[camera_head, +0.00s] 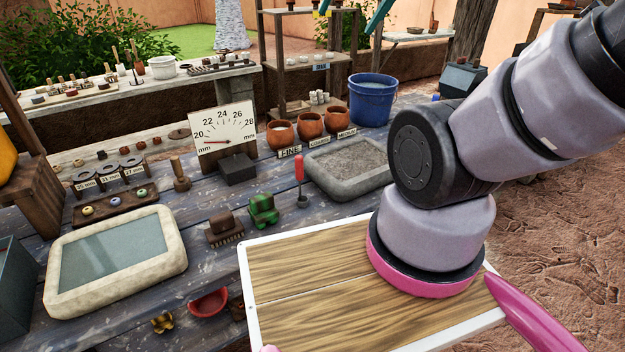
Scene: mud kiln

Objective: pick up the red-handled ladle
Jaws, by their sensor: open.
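The red-handled ladle (300,169) stands upright on the grey plank table, its red grip on top and a small metal part below. It is between the green-patterned block and the grey stone basin. The shape of its lower end is too small to tell. My gripper (425,320) is at the lower right, nearer the camera than the ladle and well apart from it. Its pink fingers are spread wide, one at the right and one just showing at the bottom edge. The fingertips are partly out of frame, and nothing shows held between them.
Behind are clay pots (310,124), a dial gauge (222,130) and a blue bucket (372,98). A framed glass tray (115,260) lies left.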

